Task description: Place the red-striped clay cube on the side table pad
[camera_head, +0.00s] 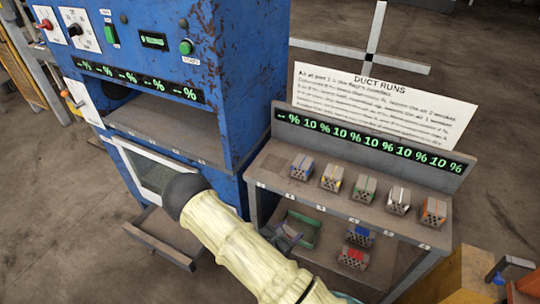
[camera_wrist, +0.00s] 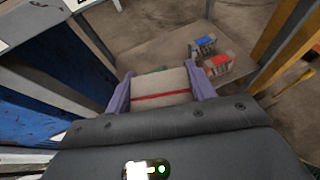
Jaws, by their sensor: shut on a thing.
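The red-striped clay cube (camera_wrist: 160,87) is pale, with one red line across the face toward the wrist camera. My gripper (camera_wrist: 159,72) is shut on it, with a purple finger on each side. In the head view, my gripper (camera_head: 286,236) is partly hidden by my arm, beside the lower shelf, and the held cube cannot be made out. The side table (camera_head: 400,226) has a row of striped cubes on top. A darker bare pad (camera_head: 272,166) is at the left end of that row, under a "-- %" reading.
A green tray (camera_head: 305,228), a blue-topped block (camera_head: 360,236) and a red-topped block (camera_head: 352,258) are on the lower shelf. A blue machine (camera_head: 240,90) with an open chamber stands left. The display board (camera_head: 365,137) rises behind the tabletop. Yellow-orange furniture (camera_head: 455,278) stands right.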

